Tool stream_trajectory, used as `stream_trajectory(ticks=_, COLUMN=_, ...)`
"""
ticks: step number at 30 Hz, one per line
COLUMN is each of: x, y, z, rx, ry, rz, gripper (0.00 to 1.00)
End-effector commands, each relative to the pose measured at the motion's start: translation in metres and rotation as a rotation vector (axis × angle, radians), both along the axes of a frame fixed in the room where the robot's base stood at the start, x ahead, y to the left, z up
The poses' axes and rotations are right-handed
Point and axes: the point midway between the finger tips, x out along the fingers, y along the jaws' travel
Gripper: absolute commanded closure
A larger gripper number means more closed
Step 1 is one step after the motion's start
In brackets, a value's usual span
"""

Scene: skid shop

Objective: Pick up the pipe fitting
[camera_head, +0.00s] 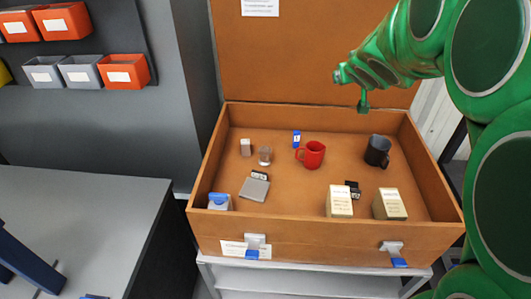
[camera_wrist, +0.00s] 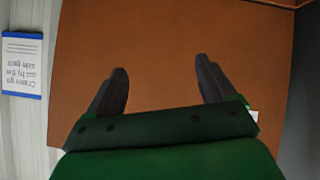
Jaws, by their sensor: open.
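The open wooden crate (camera_head: 325,248) holds several small items. I cannot tell for certain which one is the pipe fitting. A small grey-brown cylinder (camera_head: 265,156) stands at the left back of the crate, near a small pale block (camera_head: 246,147). Small dark items lie behind a grey flat box (camera_head: 254,189) and behind the pale boxes. My gripper (camera_wrist: 162,72) is open, with nothing between its fingers in the wrist view. In the head view my green arm reaches in from the right, its end raised above the crate's back, apart from the items.
A red mug (camera_head: 313,155) and a dark mug (camera_head: 377,151) stand in the crate. Two pale boxes (camera_head: 340,201) (camera_head: 390,204) stand at its front right, a blue-topped container (camera_head: 219,201) at its front left. The raised lid (camera_head: 310,60) is behind. A grey table (camera_head: 85,210) stands left.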

Motion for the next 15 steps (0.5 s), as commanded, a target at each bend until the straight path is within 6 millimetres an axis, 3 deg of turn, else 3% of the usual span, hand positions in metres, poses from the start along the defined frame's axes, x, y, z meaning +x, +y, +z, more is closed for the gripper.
stream_trajectory(ticks=3, x=0.031, y=0.038, z=-0.006, rx=0.041, ry=-0.05, rz=0.137, gripper=0.16)
stream_trajectory(ticks=6, x=0.048, y=0.074, z=-0.014, rx=0.089, ry=-0.075, rz=0.261, gripper=0.16)
stream_trajectory(ticks=10, x=0.057, y=0.113, z=-0.026, rx=0.149, ry=-0.082, rz=0.392, gripper=0.16)
stream_trajectory(ticks=15, x=0.058, y=0.146, z=-0.039, rx=0.207, ry=-0.069, rz=0.507, gripper=0.16)
